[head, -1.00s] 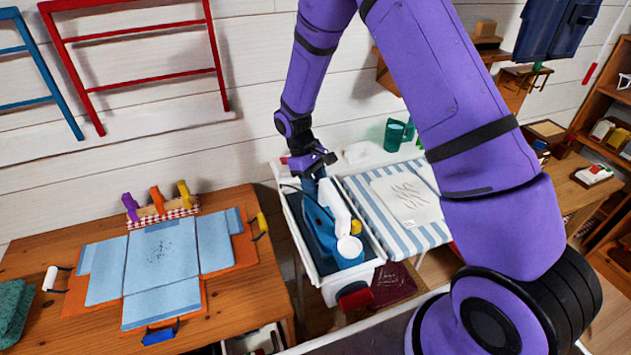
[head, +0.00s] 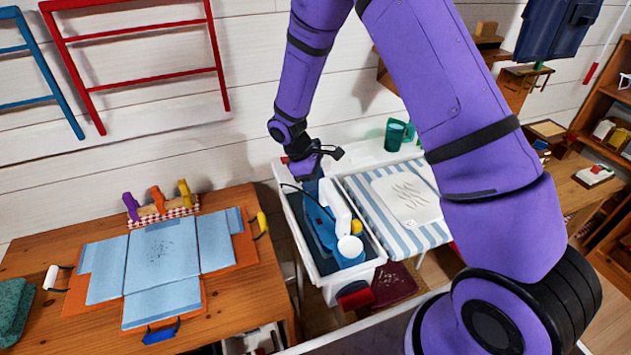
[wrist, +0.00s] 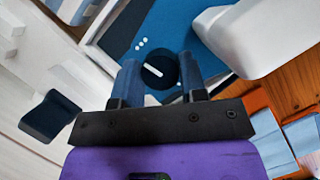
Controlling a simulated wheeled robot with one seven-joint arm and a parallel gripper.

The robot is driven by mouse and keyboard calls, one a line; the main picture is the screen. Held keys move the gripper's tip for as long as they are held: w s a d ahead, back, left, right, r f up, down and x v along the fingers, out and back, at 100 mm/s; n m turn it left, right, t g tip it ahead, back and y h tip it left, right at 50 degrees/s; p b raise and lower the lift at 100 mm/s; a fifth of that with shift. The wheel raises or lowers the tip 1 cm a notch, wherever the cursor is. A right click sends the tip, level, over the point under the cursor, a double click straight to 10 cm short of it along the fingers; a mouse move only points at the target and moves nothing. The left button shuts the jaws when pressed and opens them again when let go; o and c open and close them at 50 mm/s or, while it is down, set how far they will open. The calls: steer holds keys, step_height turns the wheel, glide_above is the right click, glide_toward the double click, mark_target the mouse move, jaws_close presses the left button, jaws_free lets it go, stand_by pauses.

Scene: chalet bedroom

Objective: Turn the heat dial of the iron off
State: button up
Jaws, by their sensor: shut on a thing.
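The blue iron (head: 320,222) with its white upper part (head: 337,205) lies in a white-rimmed tray (head: 327,282) in the head view. Its black round heat dial (wrist: 160,70) shows in the wrist view, with a short white mark across it. Small white dots (wrist: 140,45) lie on the blue surface beside the dial. My gripper (wrist: 161,78) has one finger on each side of the dial and is shut on it. In the head view my gripper (head: 308,178) is at the iron's far end; its fingertips and the dial are hard to make out there.
The iron's white part (wrist: 262,38) rises close to the right finger. A striped board (head: 385,228) with a pale sheet (head: 407,195) stands right of the tray. A green mug (head: 396,135) is behind it. A wooden table (head: 245,305) with blue cloth (head: 162,252) is at left.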

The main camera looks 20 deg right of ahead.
steer(key=o, duration=0.6)
steer(key=shift+o, duration=0.2)
steer(key=v, duration=1)
steer(key=shift+a+r, duration=0.2)
steer(key=shift+r, duration=0.15)
steer(key=shift+w, duration=0.1)
